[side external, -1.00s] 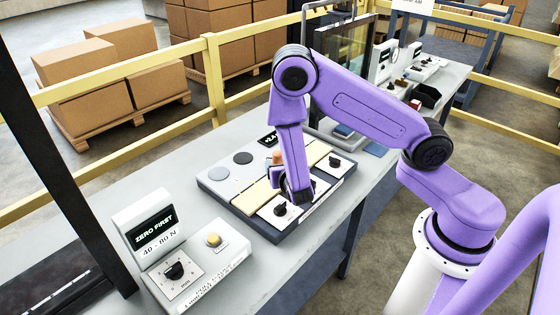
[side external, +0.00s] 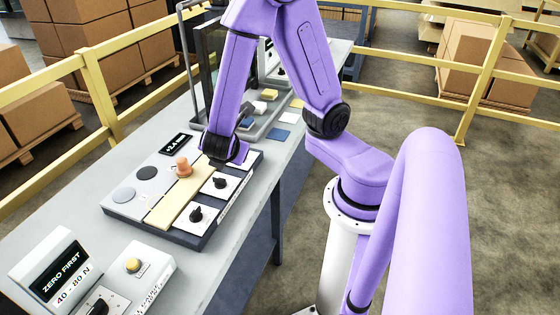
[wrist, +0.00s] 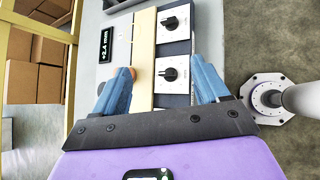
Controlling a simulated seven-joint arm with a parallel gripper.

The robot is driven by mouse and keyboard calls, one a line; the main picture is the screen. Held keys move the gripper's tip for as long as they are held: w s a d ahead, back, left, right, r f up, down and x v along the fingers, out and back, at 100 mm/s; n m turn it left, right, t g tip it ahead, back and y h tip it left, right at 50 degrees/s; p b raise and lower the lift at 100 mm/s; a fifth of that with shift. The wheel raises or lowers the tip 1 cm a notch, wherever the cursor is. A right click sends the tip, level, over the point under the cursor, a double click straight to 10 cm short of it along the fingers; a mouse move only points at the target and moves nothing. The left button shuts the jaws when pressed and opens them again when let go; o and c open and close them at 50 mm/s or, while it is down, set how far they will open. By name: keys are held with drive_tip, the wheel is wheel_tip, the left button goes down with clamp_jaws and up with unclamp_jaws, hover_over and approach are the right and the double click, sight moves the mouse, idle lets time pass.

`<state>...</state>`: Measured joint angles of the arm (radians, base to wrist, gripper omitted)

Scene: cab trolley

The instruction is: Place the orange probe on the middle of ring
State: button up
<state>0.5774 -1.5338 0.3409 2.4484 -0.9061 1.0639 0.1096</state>
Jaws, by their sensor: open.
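The orange probe (side external: 183,166) stands upright on the pale strip of the panel (side external: 151,225). In the wrist view only a sliver of the probe (wrist: 133,73) shows beside my left fingertip. My gripper (wrist: 162,72) is open, its blue fingers spread wide over the pale strip and a black knob. In the side view the gripper end is at the panel's far end, to the right of the probe, and its fingers are hard to make out.
Black knobs (side external: 196,215) on white plates stand up along the panel's right side. A display (side external: 178,143) is at its far edge. A "ZERO FIRST" box (side external: 62,268) stands at the near left. Small coloured blocks lie farther back. A yellow rail (side external: 105,100) runs behind the bench.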

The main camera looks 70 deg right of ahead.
drive_tip(key=s+a+r+m+g+y, duration=0.2)
drive_tip(key=s+a+m+y, duration=0.1)
drive_tip(key=s, duration=0.5)
drive_tip(key=s+a+r+m+g+y, duration=0.2)
drive_tip(key=s+a+r+y, duration=0.1)
drive_tip(key=s+y, duration=0.3)
drive_tip(key=shift+s+a+r+m+g, duration=0.2)
drive_tip(key=shift+s+r+m+g, duration=0.15)
drive_tip(key=shift+s, duration=0.65)
